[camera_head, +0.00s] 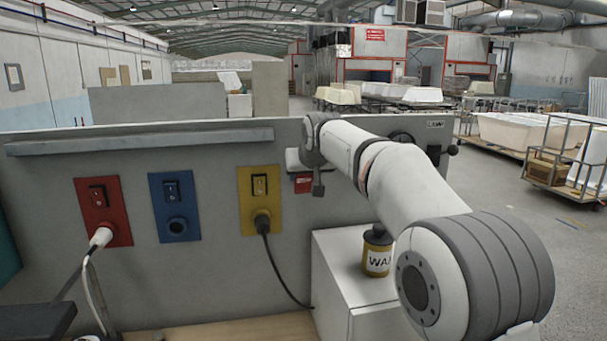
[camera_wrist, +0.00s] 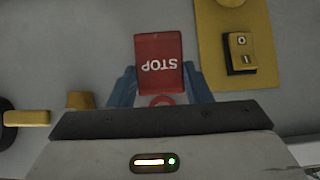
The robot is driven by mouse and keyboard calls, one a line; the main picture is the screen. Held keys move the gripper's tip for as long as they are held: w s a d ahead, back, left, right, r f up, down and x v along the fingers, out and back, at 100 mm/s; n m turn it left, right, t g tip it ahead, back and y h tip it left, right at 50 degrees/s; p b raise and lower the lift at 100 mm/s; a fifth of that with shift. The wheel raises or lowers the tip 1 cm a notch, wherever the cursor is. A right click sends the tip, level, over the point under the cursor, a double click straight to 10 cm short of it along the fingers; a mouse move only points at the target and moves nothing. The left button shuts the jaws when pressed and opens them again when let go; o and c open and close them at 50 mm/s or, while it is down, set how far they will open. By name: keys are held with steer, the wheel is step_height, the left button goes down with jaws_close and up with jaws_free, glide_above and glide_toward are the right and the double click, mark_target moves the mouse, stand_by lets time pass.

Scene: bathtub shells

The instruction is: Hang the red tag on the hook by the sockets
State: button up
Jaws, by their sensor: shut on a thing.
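The red tag (camera_head: 303,183) hangs below my gripper (camera_head: 298,163), in front of the grey panel. In the wrist view the red tag (camera_wrist: 159,62) reads STOP upside down, and a red ring shows at its end near the jaws. The blue fingers of my gripper (camera_wrist: 160,88) are shut on the tag at this end. The yellow socket plate (camera_head: 260,200) is just left of the tag, with blue (camera_head: 175,206) and red (camera_head: 103,211) plates farther left. I cannot make out the hook for certain; a short yellow peg (camera_wrist: 80,100) shows beside the fingers.
A white box (camera_head: 350,285) with a labelled yellow-black can (camera_head: 377,252) stands below my arm. A ledge (camera_head: 140,140) runs along the panel top.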

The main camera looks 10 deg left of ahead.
stand_by(0.3)
steer(key=o, duration=1.1)
steer(key=shift+c, duration=0.2)
